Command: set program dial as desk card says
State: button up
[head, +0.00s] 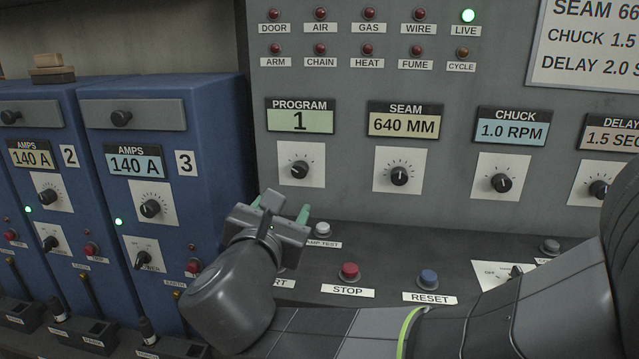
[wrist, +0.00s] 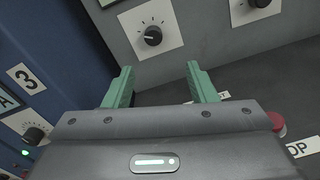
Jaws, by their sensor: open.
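The program dial (head: 299,169) is a black knob on a white plate with tick marks, under the PROGRAM display (head: 300,117), which reads 1. The dial also shows in the wrist view (wrist: 153,37), ahead of the fingers. My gripper (head: 287,209) is open and empty, with green fingers, below the dial and apart from it. In the wrist view the two fingers (wrist: 160,88) stand wide apart. A card (head: 590,45) at the top right is cut off by the frame; it shows SEAM 66, CHUCK 1.5 and DELAY 2.0. No program line shows on its visible part.
The seam dial (head: 399,175), chuck dial (head: 501,182) and delay dial (head: 598,188) stand to the right. Blue welder units (head: 215,130) stand at left. The LIVE lamp (head: 467,16) is lit green.

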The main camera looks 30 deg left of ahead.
aim_at(298, 173)
jog(key=shift+a+r+y, duration=0.1)
jog(key=shift+a+y, duration=0.2)
jog(key=shift+a, duration=0.15)
jog(key=b+x, duration=0.2)
jog(key=x, duration=1.1)
jog(key=shift+w, duration=0.15)
jog(key=c, duration=1)
